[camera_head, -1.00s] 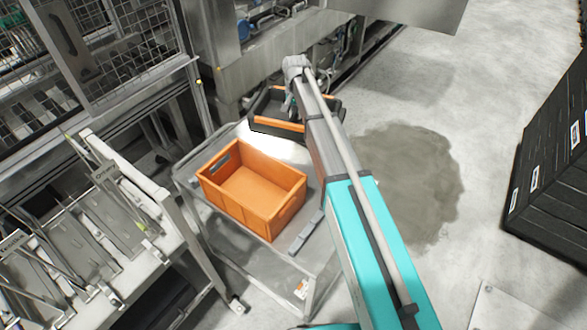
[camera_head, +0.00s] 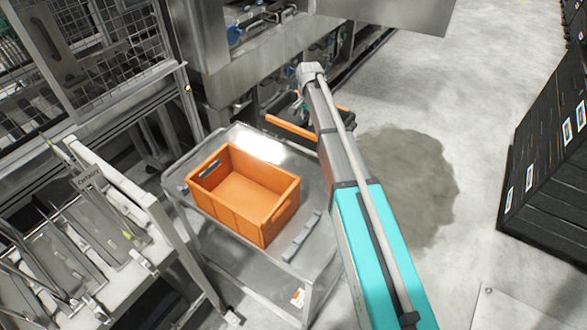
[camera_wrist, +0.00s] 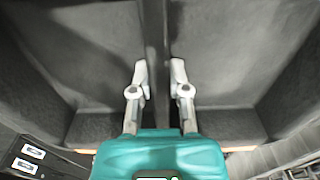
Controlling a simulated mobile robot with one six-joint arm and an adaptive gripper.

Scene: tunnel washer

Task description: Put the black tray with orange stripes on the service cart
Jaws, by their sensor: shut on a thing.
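The black tray with orange stripes (camera_head: 291,127) is beyond the far edge of the service cart (camera_head: 262,148) in the head view. Mainly its orange stripe shows there; much of its dark body is hidden or hard to make out. In the wrist view the tray's dark inside (camera_wrist: 80,60) fills most of the picture. My gripper (camera_wrist: 159,72) is shut on the tray's central ridge, one finger on each side. In the head view my gripper (camera_head: 298,107) is partly hidden by my arm. I cannot tell the tray's height against the cart top.
An orange crate (camera_head: 235,214) stands on the cart's left and middle part. A small grey bar (camera_head: 301,237) lies right of it. The cart's far end is bare. A metal machine (camera_head: 240,65) stands behind; black stacked crates (camera_head: 548,160) stand at right.

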